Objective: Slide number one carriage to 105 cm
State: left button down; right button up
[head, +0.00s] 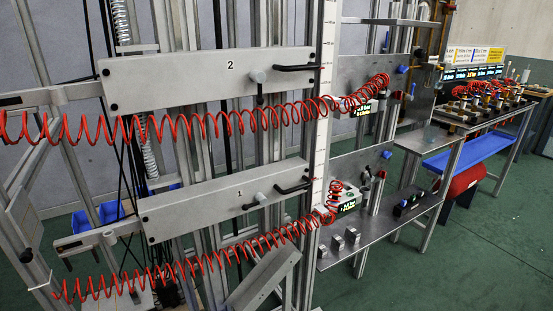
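The number one carriage (200,211) is a long grey panel marked "1", low on the vertical rail frame. It carries a black bar handle (291,187) at its right end and a light knob with a dark lever (257,198) beside it. A tall white scale (323,90) with fine marks stands upright just right of the carriage. Its figures are too small to read, so I cannot tell the carriage's height. Neither of my grippers is in view.
The number two carriage (200,78) sits above, with a similar handle (295,67). Red coiled hoses (190,257) hang across the front below each carriage. A metal shelf (385,225) with small blocks stands right, before a bench with a blue shelf (465,155). Green floor (480,260) is clear at lower right.

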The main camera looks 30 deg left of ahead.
aim_at(162, 217)
jog(key=u, duration=1.4)
